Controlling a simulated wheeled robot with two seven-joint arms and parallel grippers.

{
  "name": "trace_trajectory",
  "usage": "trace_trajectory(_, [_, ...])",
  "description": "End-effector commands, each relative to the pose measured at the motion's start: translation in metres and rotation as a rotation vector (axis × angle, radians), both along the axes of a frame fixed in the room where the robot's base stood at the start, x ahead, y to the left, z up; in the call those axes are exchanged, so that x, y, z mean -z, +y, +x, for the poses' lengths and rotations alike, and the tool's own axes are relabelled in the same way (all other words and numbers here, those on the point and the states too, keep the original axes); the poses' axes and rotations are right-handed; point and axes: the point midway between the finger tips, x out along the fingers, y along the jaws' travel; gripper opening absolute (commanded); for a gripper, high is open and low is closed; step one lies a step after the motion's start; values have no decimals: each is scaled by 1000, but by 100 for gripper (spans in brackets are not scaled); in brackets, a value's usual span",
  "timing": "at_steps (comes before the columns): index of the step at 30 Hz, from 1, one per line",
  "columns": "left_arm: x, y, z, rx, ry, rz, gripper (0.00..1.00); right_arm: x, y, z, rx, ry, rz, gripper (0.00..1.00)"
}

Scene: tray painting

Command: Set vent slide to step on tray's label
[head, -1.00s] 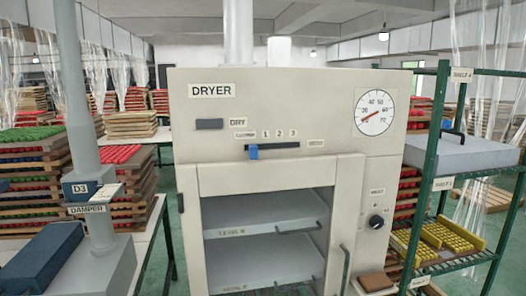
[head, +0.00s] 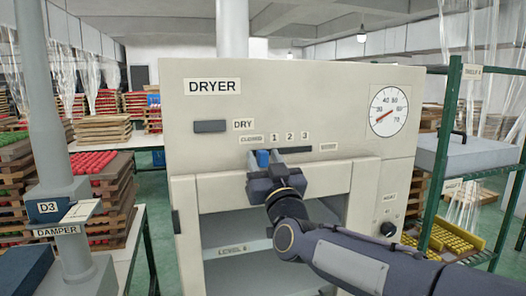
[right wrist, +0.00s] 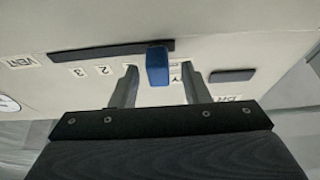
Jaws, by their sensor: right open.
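The vent slide is a blue knob (head: 263,158) in a dark slot on the dryer front (head: 340,90). The knob sits toward the slot's left end, between the CLOSED label (head: 251,138) and the 1. In the right wrist view, which is turned over, the knob (right wrist: 157,65) stands near the slot's right end. My right gripper (head: 264,168) is open just below and in front of the knob. Its two fingers (right wrist: 158,85) straddle the knob's line with gaps on both sides. My left gripper is out of view. I cannot read a step on any tray.
The dryer chamber below the slot is open, with shelves inside; my right arm crosses it. A green rack (head: 449,160) with yellow trays stands at right. A D3 damper post (head: 68,190) stands at left, beside stacked trays.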

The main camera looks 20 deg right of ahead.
Motion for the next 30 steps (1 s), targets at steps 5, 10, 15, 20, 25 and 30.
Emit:
trace_trajectory(5, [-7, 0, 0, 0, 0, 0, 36, -7, 0, 16, 2, 1, -1, 42])
trace_trajectory(10, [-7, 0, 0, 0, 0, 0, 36, -7, 0, 19, 0, 2, 1, 42])
trace_trajectory(15, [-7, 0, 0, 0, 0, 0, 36, -7, 0, 19, 0, 2, 1, 38])
trace_trajectory(20, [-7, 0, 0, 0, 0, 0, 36, -7, 0, 18, 0, 2, 1, 17])
trace_trajectory(25, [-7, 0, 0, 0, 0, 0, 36, -7, 0, 18, 0, 2, 1, 0])
trace_trajectory(30, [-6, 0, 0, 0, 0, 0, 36, -7, 0, 18, 0, 2, 1, 0])
